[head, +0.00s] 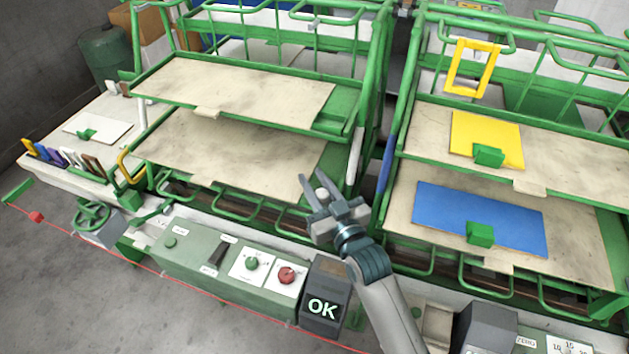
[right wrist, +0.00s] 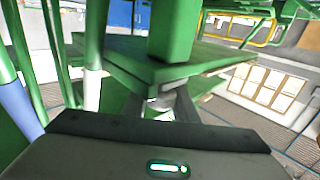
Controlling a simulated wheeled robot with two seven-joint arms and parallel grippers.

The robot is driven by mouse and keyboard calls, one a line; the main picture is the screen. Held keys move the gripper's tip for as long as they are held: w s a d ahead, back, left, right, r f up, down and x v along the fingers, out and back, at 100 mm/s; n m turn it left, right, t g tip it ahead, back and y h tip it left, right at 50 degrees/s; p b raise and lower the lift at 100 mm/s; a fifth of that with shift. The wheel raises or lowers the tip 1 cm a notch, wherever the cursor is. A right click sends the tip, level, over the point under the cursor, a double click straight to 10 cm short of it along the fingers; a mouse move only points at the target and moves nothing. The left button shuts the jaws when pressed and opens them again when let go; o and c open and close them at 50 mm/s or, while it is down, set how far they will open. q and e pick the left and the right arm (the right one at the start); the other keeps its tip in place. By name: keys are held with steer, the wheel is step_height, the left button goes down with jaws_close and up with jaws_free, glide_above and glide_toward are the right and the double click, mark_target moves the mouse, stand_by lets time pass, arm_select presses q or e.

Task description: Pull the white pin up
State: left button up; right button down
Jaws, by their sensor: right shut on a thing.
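My right gripper (head: 319,187) is at the front right corner of the left green rack, in the middle of the head view. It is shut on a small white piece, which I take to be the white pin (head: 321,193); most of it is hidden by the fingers. I cannot tell how far the pin is raised. My left gripper is not in view.
A white sleeve (head: 355,156) and a blue sleeve (head: 387,165) are on the rack posts close to my right gripper. The control box (head: 205,262) and OK screen (head: 323,307) are in front. Yellow (head: 487,133) and blue (head: 440,204) plates lie on the right rack.

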steer(key=shift+r+p, duration=1.45)
steer(key=shift+r, duration=0.25)
steer(key=c, duration=1.4)
jaws_free()
steer(key=shift+f, duration=0.1)
steer(key=shift+s+d+b, duration=0.25)
steer(key=shift+s+b, duration=0.05)
steer(key=shift+s, duration=0.1)
steer(key=b+v, duration=0.5)
steer(key=v, duration=1.1)
steer(key=shift+s, duration=0.25)
